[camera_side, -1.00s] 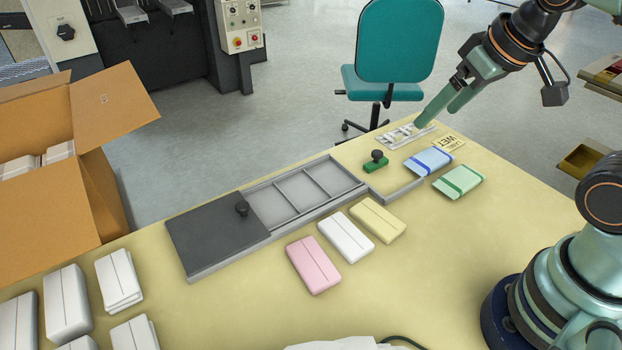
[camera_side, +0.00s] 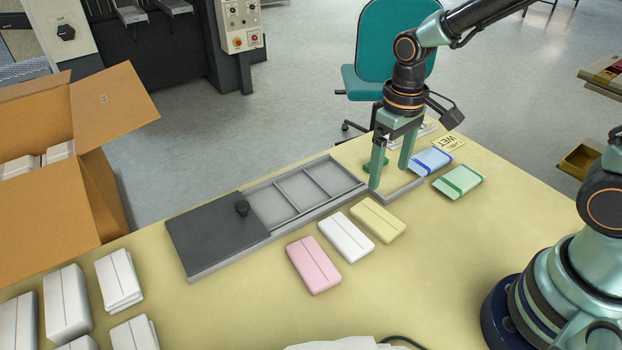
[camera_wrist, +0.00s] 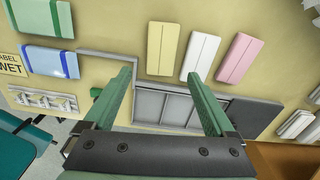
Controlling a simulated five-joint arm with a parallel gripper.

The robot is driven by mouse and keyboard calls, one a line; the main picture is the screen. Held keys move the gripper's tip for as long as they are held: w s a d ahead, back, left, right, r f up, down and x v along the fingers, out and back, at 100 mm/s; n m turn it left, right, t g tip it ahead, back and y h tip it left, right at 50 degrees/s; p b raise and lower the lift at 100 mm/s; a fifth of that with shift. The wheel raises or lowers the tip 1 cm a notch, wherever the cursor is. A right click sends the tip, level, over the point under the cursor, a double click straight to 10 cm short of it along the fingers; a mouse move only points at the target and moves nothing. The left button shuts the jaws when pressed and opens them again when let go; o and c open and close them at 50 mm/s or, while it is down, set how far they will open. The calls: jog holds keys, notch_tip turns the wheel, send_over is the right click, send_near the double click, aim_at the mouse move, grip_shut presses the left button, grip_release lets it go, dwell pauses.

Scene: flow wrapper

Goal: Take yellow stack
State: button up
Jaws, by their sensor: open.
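The yellow stack (camera_side: 378,220) lies flat on the table, at the right end of a row with a white stack (camera_side: 345,237) and a pink stack (camera_side: 313,264). It also shows in the wrist view (camera_wrist: 163,48), beyond the fingertips and between their lines. My gripper (camera_side: 389,180) is open and empty, its fingers pointing down over the right end of the grey tray, behind the yellow stack. In the wrist view my gripper (camera_wrist: 160,83) has its two green fingers spread wide, with nothing between them.
A grey tray (camera_side: 292,219) with compartments and a dark sliding lid (camera_side: 216,235) with a knob lies left of my gripper. A blue-banded pack (camera_side: 431,161) and a green-banded pack (camera_side: 459,181) lie to the right. A green stamp (camera_wrist: 96,92) is close to my gripper.

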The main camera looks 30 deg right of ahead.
send_over(378, 216)
notch_tip(378, 216, down, 7)
jog(key=shift+s+d+r, duration=0.1)
jog(key=shift+s+r, duration=0.05)
jog(key=shift+f, duration=2.8)
jog(key=shift+c, duration=0.3)
jog(key=c, duration=1)
